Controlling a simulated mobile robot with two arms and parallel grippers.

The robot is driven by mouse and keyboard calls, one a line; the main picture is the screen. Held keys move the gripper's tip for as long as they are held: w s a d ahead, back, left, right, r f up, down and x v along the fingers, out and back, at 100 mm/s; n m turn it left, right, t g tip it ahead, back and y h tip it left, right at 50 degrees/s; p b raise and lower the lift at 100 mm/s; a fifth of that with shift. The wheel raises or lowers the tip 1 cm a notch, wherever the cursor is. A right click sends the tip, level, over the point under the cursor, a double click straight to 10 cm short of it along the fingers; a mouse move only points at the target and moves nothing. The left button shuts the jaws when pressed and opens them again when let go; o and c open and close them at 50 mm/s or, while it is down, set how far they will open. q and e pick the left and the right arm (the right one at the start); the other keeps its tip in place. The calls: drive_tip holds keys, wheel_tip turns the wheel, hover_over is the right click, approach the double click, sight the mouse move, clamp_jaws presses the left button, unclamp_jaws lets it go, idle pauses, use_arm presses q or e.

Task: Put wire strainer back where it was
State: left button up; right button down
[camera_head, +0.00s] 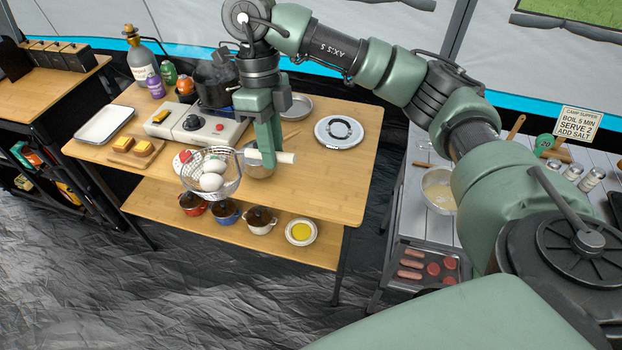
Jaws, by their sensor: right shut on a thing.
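The wire strainer (234,186) is a round mesh basket with a pale handle (287,157). My right gripper (270,156) points down and is shut on the handle. The basket hangs at the front edge of the wooden table (330,190), apparently above the tabletop. White eggs (212,182) show within the basket. A metal bowl (258,171) is partly hidden behind the handle and gripper. My left gripper is not in view.
A portable stove (170,128) with a dark pot (216,88) stands behind the strainer. A white tray (104,122), a board with yellow pieces (146,158) and a round scale (339,132) are nearby. The table's right front is clear. Small pots (259,219) stand on the lower shelf.

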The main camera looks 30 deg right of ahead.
drive_tip(key=w+d+r+m+t+y, duration=0.25)
drive_tip(key=d+m, duration=0.35)
drive_tip(key=m, duration=1.1)
wheel_tip(320, 180, down, 20)
drive_tip(key=p, duration=0.5)
drive_tip(key=shift+w+r+t+p, duration=0.2)
drive_tip(key=shift+w+t+p, duration=0.15)
drive_tip(key=shift+t, duration=0.1)
drive_tip(key=c, duration=1.4)
unclamp_jaws()
drive_tip(key=shift+h, duration=0.25)
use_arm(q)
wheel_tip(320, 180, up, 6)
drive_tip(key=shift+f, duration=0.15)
use_arm(e)
drive_tip(key=shift+o, duration=0.2)
use_arm(q)
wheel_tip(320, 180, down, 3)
drive_tip(key=b, duration=0.3)
use_arm(e)
drive_tip(key=v, duration=1.2)
